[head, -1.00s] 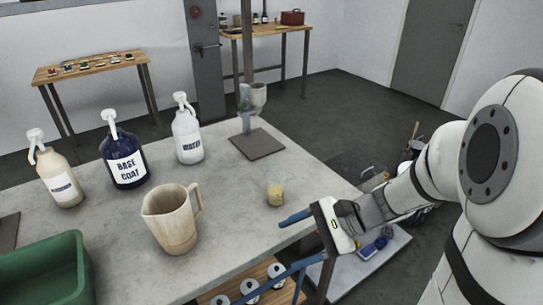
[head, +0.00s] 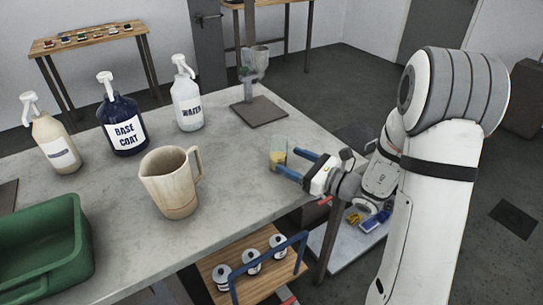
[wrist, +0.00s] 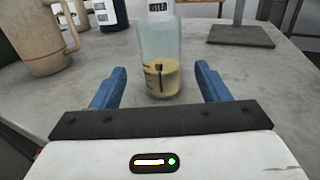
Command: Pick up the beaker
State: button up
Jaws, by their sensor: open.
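The beaker (head: 278,153) is a small clear vessel with yellowish liquid in its lower part. It stands upright on the grey table (head: 232,207) near the right edge. My gripper (head: 292,164) is open, with its two blue fingers pointing at the beaker from the right. In the wrist view the beaker (wrist: 161,62) stands ahead, centred between the fingertips (wrist: 157,82). The fingers do not visibly touch it.
A beige pitcher (head: 170,184) stands left of the beaker. Pump bottles labelled BASE COAT (head: 124,128) and WATER (head: 187,100), plus a cream bottle (head: 52,140), stand farther back. A stand (head: 258,112) is behind the beaker. A green bin (head: 45,250) is front left.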

aim_at(285, 157)
jog(key=shift+x, duration=2.75)
jog(key=shift+r, duration=0.15)
jog(key=shift+c, duration=0.2)
jog(key=c, duration=1.1)
